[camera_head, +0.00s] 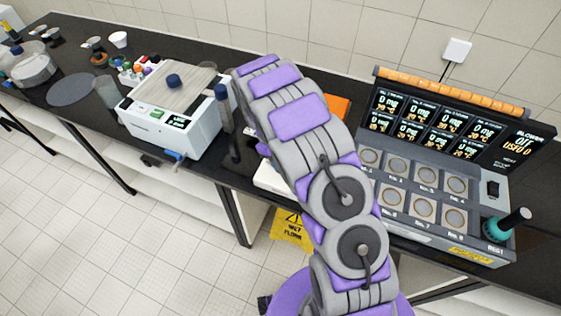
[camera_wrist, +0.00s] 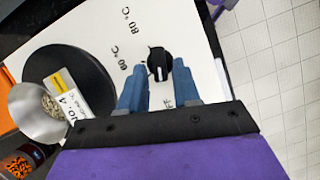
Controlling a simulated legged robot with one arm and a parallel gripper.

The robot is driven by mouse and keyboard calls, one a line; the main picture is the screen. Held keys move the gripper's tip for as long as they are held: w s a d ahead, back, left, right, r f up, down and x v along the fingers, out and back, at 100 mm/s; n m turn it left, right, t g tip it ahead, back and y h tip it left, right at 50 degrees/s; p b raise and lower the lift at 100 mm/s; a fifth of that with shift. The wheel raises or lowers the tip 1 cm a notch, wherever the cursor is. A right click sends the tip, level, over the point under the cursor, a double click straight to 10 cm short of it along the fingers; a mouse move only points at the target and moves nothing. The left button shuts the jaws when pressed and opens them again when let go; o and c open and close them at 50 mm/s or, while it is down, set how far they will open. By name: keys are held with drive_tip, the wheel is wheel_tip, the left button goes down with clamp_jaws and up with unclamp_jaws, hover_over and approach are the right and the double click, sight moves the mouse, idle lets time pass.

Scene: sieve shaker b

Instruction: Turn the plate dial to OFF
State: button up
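The plate dial (camera_wrist: 159,64) is a black knob on a white panel in the wrist view. A white mark on its face sits on the lower side, toward a partly hidden label ending in "FF" (camera_wrist: 167,103). "60 °C" and "80 °C" are printed on its left and upper left. My gripper (camera_wrist: 160,68) is open, with its blue fingertips on either side of the dial; I cannot tell whether they touch it. The round black plate (camera_wrist: 85,68) lies left of the dial. In the head view my arm hides the dial and fingers; a white corner (camera_head: 272,180) shows beside it.
A metal bowl (camera_wrist: 30,112) and a small labelled item (camera_wrist: 68,90) are at the black plate. In the head view, a white device (camera_head: 170,130) stands left of my arm, and a grey multi-well console (camera_head: 440,215) stands right. A yellow wet-floor sign (camera_head: 290,228) is below the bench.

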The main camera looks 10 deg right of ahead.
drive_tip(key=shift+o, duration=0.7)
drive_tip(key=v, duration=1.7)
drive_tip(key=shift+a+p, duration=0.15)
drive_tip(key=shift+p, duration=0.2)
drive_tip(key=shift+w+r, duration=0.1)
